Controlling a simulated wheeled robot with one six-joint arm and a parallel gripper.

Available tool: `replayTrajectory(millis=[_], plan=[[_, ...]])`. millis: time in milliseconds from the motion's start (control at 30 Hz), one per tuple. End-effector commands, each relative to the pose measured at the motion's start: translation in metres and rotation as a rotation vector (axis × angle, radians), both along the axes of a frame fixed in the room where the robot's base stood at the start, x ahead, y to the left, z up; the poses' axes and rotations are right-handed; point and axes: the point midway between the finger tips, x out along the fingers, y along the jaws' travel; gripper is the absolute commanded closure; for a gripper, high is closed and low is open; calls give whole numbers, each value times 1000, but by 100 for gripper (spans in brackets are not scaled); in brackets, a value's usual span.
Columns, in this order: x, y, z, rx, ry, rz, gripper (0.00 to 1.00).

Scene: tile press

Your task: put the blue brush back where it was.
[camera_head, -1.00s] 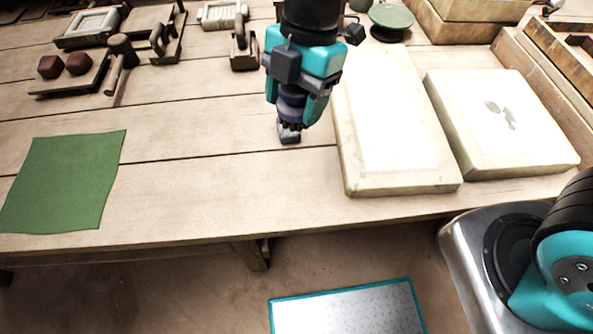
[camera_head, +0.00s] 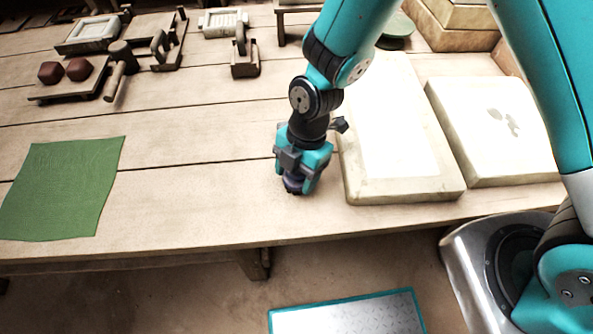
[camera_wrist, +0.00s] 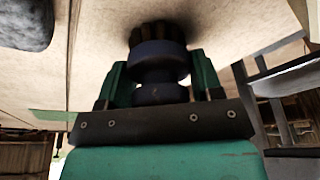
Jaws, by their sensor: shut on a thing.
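The blue brush (camera_head: 293,186) is a dark blue, round-handled brush with dark bristles pointing down. My gripper (camera_head: 301,176) is shut on it, near the front part of the table, left of the long pale slab. In the wrist view the brush (camera_wrist: 158,62) stands upright between the two green fingers of my gripper (camera_wrist: 161,88). Its bristles are at the wooden tabletop with a dark shadow around them. I cannot tell for sure whether they touch it. A dark grey rounded thing (camera_wrist: 24,22) shows at the upper left of the wrist view.
The long pale slab (camera_head: 400,190) lies close to the right of my gripper, with a second slab (camera_head: 500,135) beyond it. A green cloth (camera_head: 62,190) lies at left. Wooden tools and a board with red lumps (camera_head: 70,88) are at the back. The tabletop between cloth and gripper is clear.

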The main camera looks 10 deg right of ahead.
Motion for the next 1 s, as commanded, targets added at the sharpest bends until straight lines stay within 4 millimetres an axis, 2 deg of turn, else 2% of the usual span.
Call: replayTrajectory(millis=[300,333,433,667,800,867,1000], plan=[[0,0,-3,1,-1,0,66],[0,0,-3,1,-1,0,38],[0,0,-2,1,-1,0,15],[0,0,-2,1,-1,0,15],[1,0,5,2,-2,-1,15],[3,-1,12,3,-4,-1,15],[9,-7,40,5,-6,-2,15]])
